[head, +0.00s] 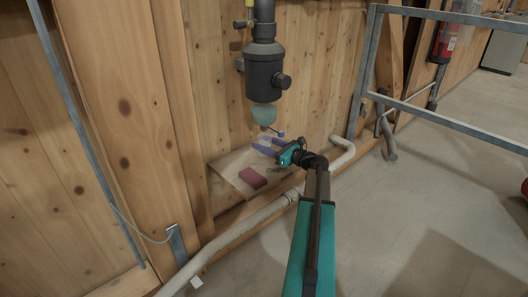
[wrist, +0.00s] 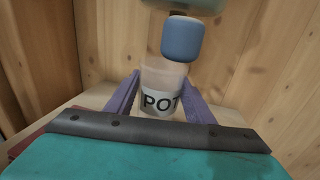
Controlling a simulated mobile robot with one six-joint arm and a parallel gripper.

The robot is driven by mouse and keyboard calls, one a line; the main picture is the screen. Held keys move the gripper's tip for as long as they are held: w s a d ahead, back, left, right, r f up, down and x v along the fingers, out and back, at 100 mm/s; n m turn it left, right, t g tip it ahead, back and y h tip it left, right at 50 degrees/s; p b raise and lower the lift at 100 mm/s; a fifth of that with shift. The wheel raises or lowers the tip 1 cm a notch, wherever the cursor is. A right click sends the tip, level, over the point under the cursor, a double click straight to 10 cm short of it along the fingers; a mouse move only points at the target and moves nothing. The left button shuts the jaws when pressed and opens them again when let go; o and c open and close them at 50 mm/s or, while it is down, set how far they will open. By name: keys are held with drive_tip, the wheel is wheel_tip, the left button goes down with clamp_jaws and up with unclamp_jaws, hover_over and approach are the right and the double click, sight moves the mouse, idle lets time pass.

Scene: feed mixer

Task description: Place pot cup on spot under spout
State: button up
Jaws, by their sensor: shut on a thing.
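The pot cup (wrist: 160,97), a clear pale cup with a white band lettered "POT", stands upright between the purple fingers of my gripper (wrist: 161,80) in the wrist view. The gripper is shut on it. In the head view my gripper (head: 264,145) is over the wooden shelf, below the black unit on the wall; the cup cannot be made out there. The unit's pale green bowl (head: 264,114) hangs above the fingers. A blue knob (wrist: 182,39) overlaps the cup's top in the wrist view; it also shows in the head view (head: 281,133). The spot is not discernible.
A dark red block (head: 252,178) lies on the wooden shelf (head: 228,166), left of my gripper. A pale pipe (head: 250,220) runs along the wall below the shelf. A metal rail (head: 450,122) is on the right.

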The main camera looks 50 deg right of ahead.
idle(0.3)
drive_tip(key=shift+w+d, duration=0.3)
drive_tip(key=shift+w, duration=0.15)
drive_tip(key=shift+w+d+f+b, duration=0.2)
drive_tip(key=shift+f+b, duration=0.1)
drive_tip(key=shift+b, duration=0.15)
drive_tip(key=shift+s+a+f+b, duration=0.15)
drive_tip(key=shift+f+b, duration=0.8)
drive_tip(key=shift+f, duration=0.5)
drive_tip(key=shift+f, duration=0.15)
drive_tip(key=o, duration=1)
